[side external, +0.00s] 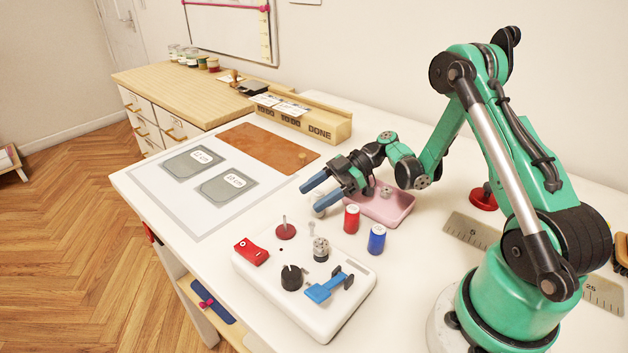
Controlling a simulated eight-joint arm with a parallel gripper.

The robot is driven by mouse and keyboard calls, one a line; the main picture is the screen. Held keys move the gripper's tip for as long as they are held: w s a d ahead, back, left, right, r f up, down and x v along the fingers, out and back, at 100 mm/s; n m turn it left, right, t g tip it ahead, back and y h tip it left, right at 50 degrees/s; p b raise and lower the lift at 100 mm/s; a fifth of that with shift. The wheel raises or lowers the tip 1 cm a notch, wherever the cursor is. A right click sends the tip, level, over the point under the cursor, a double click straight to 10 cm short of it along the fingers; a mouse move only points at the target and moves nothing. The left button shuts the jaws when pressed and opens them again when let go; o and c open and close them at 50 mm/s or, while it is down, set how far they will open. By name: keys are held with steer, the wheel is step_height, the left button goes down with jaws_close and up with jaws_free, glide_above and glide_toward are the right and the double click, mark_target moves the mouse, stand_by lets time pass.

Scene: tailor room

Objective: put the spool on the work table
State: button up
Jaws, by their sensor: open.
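My gripper (313,194) is open, with its two blue fingers pointing left above the white work table (215,252). A pale spool-like piece (319,211) stands on the table by the lower finger, which partly hides it. I cannot tell whether it lies between the fingers or touches one. A red spool (352,219) stands upright on the table, right of and below the fingers. A blue spool (377,240) stands upright further right. Both are apart from my gripper.
A white fixture board (345,318) with knobs and a blue lever lies in front. A pink tray (395,208) is behind the spools. Grey pads, a brown mat (262,148) and a wooden box marked DONE (300,117) lie left and behind. Several spools (190,57) stand on the rear cabinet.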

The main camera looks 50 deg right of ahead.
steer(key=shift+r, duration=0.15)
steer(key=v, duration=0.6)
steer(key=shift+s+d+r, duration=0.1)
steer(key=shift+s+d, duration=0.05)
steer(key=shift+d, duration=0.15)
steer(key=shift+d+r, duration=0.15)
steer(key=shift+r, duration=0.05)
steer(key=s+a+r+m+t+h, duration=0.1)
steer(key=s+a+r+m+h, duration=0.1)
steer(key=a+r+m+h, duration=0.2)
steer(key=s+a+r+m+t+h, duration=0.1)
steer(key=s+a+r+m+h, duration=0.2)
steer(key=a+m+h, duration=0.4)
steer(key=r+m+h, duration=0.1)
steer(key=m, duration=0.1)
steer(key=shift+a+m+h, duration=0.3)
